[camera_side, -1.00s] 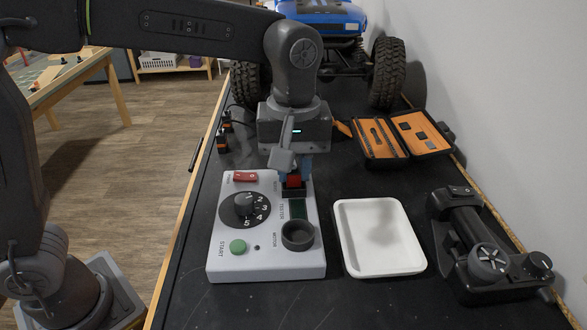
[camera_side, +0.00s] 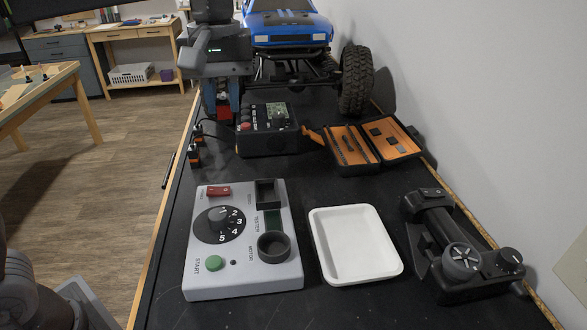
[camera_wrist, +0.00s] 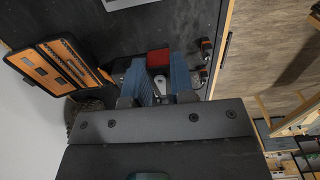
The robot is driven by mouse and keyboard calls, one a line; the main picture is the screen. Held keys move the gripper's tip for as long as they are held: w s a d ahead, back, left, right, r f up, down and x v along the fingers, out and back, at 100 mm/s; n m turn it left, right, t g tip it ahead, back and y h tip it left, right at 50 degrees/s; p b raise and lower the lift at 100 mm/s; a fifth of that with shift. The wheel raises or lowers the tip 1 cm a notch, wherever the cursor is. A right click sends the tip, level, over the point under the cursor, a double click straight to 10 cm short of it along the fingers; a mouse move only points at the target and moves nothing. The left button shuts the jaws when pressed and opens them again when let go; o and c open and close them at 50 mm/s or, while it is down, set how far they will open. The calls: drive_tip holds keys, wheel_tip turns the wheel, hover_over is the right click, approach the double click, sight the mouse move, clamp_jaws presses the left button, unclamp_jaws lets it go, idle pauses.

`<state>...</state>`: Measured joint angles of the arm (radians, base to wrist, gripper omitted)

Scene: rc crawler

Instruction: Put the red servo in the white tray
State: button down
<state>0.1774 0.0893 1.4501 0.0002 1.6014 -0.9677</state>
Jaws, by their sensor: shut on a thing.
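My gripper (camera_side: 222,102) is at the back left of the bench in the side view, raised near the blue car. It is shut on the red servo (camera_side: 224,114), which hangs between the blue fingers. In the wrist view the red servo (camera_wrist: 158,58) shows between the fingertips of my gripper (camera_wrist: 160,72). The white tray (camera_side: 355,245) stands empty at the front middle of the bench, well away from my gripper. The grey tester box (camera_side: 203,283) is left of the tray, and its square socket (camera_side: 266,193) is empty.
A black charger box (camera_side: 268,142) stands right of my gripper. Small orange-and-black parts (camera_side: 193,150) lie to its left. An open orange-lined case (camera_side: 350,150) is at the right, a black handheld controller (camera_side: 462,255) right of the tray. The blue car (camera_side: 290,25) is behind.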

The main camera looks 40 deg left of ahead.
drive_tip(key=w+d+f, duration=0.2)
drive_tip(key=w+d, duration=0.1)
drive_tip(key=d, duration=0.9)
hover_over(353, 252)
wheel_tip(353, 252, down, 7)
drive_tip(key=shift+a+f, duration=0.1)
drive_tip(key=shift+f, duration=2.1)
drive_tip(key=shift+f, duration=0.1)
drive_tip(key=c, duration=1)
unclamp_jaws()
